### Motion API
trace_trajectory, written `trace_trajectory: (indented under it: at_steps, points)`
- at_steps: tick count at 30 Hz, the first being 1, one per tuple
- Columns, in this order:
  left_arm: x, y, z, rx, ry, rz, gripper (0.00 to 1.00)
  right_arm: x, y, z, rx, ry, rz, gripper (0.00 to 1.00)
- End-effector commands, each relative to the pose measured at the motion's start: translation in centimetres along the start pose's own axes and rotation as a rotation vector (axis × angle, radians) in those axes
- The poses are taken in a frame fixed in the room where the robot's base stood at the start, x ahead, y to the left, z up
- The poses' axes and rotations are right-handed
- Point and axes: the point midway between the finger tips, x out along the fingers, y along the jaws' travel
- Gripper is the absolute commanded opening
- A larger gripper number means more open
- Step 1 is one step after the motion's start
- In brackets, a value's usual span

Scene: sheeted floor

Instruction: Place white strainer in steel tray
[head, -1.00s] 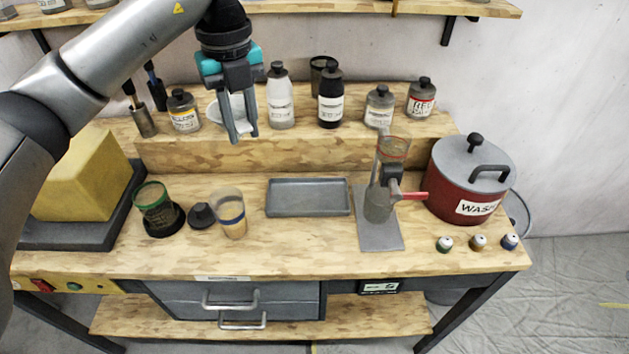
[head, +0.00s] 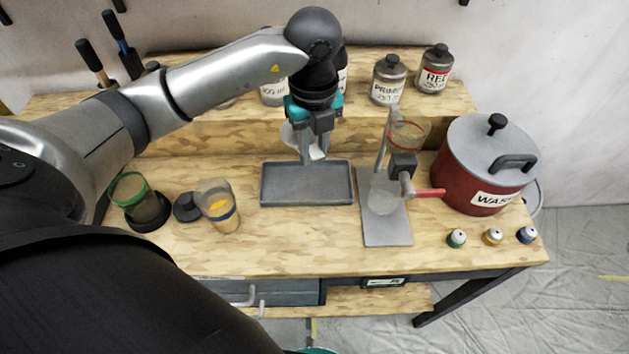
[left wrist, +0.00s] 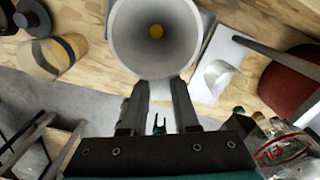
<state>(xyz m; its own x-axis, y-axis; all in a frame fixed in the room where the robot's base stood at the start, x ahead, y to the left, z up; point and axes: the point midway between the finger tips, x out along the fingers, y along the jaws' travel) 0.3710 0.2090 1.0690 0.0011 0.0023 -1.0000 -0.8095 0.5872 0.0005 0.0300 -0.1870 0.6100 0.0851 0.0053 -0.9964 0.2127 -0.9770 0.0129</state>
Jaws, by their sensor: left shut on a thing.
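My left gripper (head: 311,156) is shut on the white strainer (head: 294,138) and holds it above the back part of the steel tray (head: 335,192). In the left wrist view the strainer (left wrist: 157,62) is a white cone seen down its inside, with a small tan spot at its middle. The left fingers (left wrist: 158,88) meet its near wall. The fingers partly hide the strainer in the head view. The tray is grey, shallow, rectangular and empty on the bench. My right gripper's fingers do not show.
Right of the tray stands a metal stand (head: 386,218) with a red handle, then a red pot (head: 470,180). Left are an amber-banded cup (head: 219,212) and a green-rimmed cup (head: 140,200). Bottles (head: 388,82) line the raised shelf behind. The bench in front of the tray is clear.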

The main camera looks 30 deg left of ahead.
Motion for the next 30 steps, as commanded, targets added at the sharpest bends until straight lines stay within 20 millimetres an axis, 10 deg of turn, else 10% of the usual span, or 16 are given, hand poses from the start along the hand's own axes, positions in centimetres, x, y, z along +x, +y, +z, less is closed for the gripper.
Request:
trace_trajectory:
  at_steps: [20, 30]
  points:
    - [9.7, 0.0, -0.1, 0.001, 0.002, 0.002, 0.00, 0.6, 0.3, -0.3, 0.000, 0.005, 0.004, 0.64]
    - [10.2, 0.0, 0.0, 0.001, 0.000, -0.001, 0.00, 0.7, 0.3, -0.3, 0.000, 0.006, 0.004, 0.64]
